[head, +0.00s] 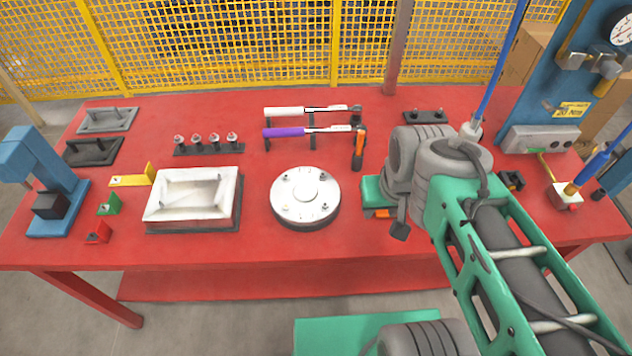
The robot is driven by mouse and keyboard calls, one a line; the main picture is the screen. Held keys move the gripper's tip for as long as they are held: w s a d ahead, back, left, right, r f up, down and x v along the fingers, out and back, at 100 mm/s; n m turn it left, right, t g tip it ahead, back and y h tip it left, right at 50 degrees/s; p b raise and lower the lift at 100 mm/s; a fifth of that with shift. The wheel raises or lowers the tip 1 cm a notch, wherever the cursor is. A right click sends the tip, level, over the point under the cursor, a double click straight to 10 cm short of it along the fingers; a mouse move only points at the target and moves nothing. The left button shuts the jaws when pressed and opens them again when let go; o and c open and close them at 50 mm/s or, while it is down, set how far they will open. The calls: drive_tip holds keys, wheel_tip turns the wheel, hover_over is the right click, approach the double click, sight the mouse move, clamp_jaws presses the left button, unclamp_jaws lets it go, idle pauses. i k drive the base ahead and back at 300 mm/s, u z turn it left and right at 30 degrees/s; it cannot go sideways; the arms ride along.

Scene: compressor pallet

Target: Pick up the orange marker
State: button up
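A slim orange and black item (360,143), which looks like the orange marker, is right of the tool stand on the red table. Its upper part is orange and its lower part is black. I cannot tell whether it lies flat or stands tilted. A small orange patch (382,213) also shows beside my wrist, mostly hidden, and I cannot tell what it is. My gripper (400,231) is over the table, to the right of the round plate and nearer the front than the orange and black item. My wrist covers most of it, so its opening and any grasp are hidden.
The round metal plate (328,215) and a white tray (155,209) sit mid-table. White- and purple-handled tools (284,132) rest on a stand behind. A blue press (30,160) is at left, a blue panel (548,95) at right. The front strip of the table is clear.

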sight(361, 141)
drive_tip(key=u, duration=3.25)
drive_tip(key=k, duration=0.65)
drive_tip(key=z, duration=0.55)
